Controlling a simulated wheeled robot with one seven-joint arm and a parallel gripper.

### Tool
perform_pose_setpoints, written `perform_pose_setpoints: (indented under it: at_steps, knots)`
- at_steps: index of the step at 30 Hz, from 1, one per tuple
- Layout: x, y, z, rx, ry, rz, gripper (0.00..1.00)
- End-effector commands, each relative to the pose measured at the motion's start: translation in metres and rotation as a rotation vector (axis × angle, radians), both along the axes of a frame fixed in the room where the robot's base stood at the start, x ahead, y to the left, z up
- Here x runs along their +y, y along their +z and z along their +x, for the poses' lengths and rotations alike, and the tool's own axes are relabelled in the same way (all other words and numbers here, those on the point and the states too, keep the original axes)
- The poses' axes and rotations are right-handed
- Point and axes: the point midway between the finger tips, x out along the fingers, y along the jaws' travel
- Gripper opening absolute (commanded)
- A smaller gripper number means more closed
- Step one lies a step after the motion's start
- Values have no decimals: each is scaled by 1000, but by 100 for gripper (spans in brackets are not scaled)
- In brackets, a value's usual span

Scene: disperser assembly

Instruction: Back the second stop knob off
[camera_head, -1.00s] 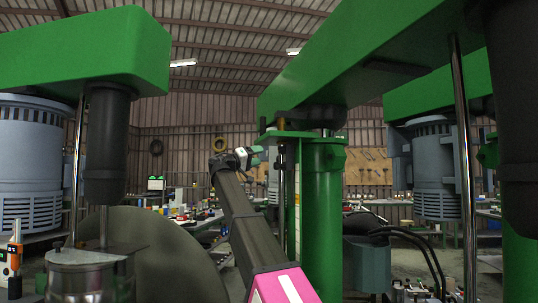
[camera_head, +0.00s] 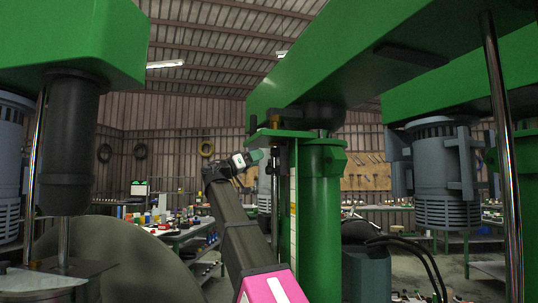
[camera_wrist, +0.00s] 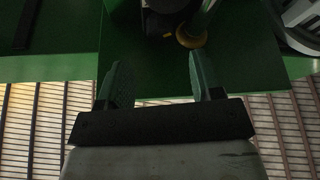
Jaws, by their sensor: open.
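My gripper (camera_head: 258,156) is raised at the end of my arm, beside the upper part of the green column (camera_head: 320,195) of the middle disperser. In the wrist view my gripper (camera_wrist: 155,75) is open, with two green-grey fingers apart and nothing between their tips. A round brass-coloured knob (camera_wrist: 191,39) shows just beyond the right fingertip, under a green plate (camera_wrist: 140,80). Whether it is the second stop knob I cannot tell. A dark round part (camera_wrist: 165,18) sits left of it, cut off by the top edge. No stop knob is clear in the head view.
A dark rod and a white scale (camera_head: 292,210) run down the column's left side. The green beam (camera_head: 350,60) hangs overhead. Another disperser stands at the left with a dark cylinder (camera_head: 68,140). A cluttered workbench (camera_head: 180,233) is behind. Black hoses (camera_head: 410,243) curve at the right.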

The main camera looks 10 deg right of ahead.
Motion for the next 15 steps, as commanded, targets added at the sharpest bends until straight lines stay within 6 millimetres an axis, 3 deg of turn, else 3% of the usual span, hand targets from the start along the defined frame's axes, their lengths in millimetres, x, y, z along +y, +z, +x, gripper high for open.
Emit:
perform_pose_setpoints:
  at_steps: [6,15]
  knots:
    - [-34,14,8,1,-2,-1,60]
    - [-55,23,13,1,1,0,60]
